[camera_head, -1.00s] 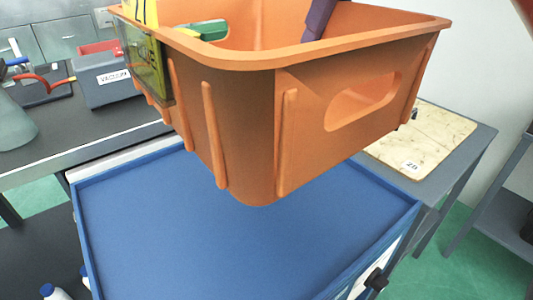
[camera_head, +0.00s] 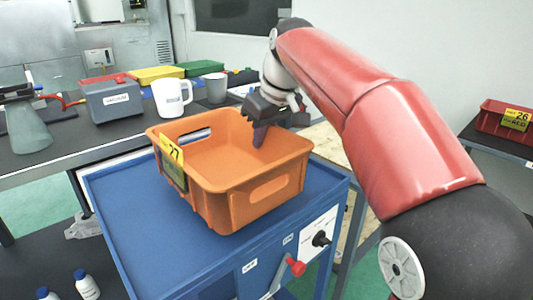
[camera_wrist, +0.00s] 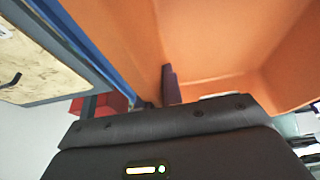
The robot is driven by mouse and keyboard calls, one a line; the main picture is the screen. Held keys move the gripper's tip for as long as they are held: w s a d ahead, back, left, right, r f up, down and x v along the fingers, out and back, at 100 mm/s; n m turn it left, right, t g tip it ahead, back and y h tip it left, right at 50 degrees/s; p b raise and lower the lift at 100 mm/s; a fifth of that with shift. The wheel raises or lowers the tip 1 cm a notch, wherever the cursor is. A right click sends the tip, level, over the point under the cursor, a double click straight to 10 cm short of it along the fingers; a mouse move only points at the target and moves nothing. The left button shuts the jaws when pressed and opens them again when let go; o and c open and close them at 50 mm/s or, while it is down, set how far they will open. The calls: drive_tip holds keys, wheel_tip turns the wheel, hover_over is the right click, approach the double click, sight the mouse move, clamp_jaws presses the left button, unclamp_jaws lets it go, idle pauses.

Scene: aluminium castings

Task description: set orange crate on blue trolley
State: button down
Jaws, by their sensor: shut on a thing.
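The orange crate (camera_head: 225,205) is upright over the top of the blue trolley (camera_head: 120,210), toward its right and front side. It looks level and low against the trolley top, with no clear gap; I cannot tell for sure that it rests there. A yellow label marked 27 hangs on its left wall. My gripper (camera_head: 262,132) is shut on the crate's far right wall, with a purple finger inside the crate. In the wrist view, the crate's orange wall (camera_wrist: 215,40) and the purple finger (camera_wrist: 171,85) show; the outer finger is hidden.
A dark bench behind holds a grey box (camera_head: 110,100), a white jug (camera_head: 171,97), a grey cup (camera_head: 215,88) and coloured bins. A red bin (camera_head: 500,120) stands at the right. The trolley's left part is bare. A red knob (camera_head: 296,267) sits on its front.

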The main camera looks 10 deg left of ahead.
sight(259, 159)
drive_tip(key=shift+s+f+b, duration=0.1)
drive_tip(key=shift+f+b, duration=1.2)
drive_tip(key=shift+f, duration=0.3)
drive_tip(key=c, duration=1.5)
unclamp_jaws()
drive_tip(key=shift+c, duration=0.2)
drive_tip(key=shift+d+r, duration=0.1)
drive_tip(key=shift+r, duration=0.5)
drive_tip(key=p+v, duration=0.2)
drive_tip(key=v, duration=0.9)
drive_tip(key=shift+s+p, duration=0.15)
drive_tip(key=shift+p, duration=0.25)
drive_tip(key=shift+d, duration=0.1)
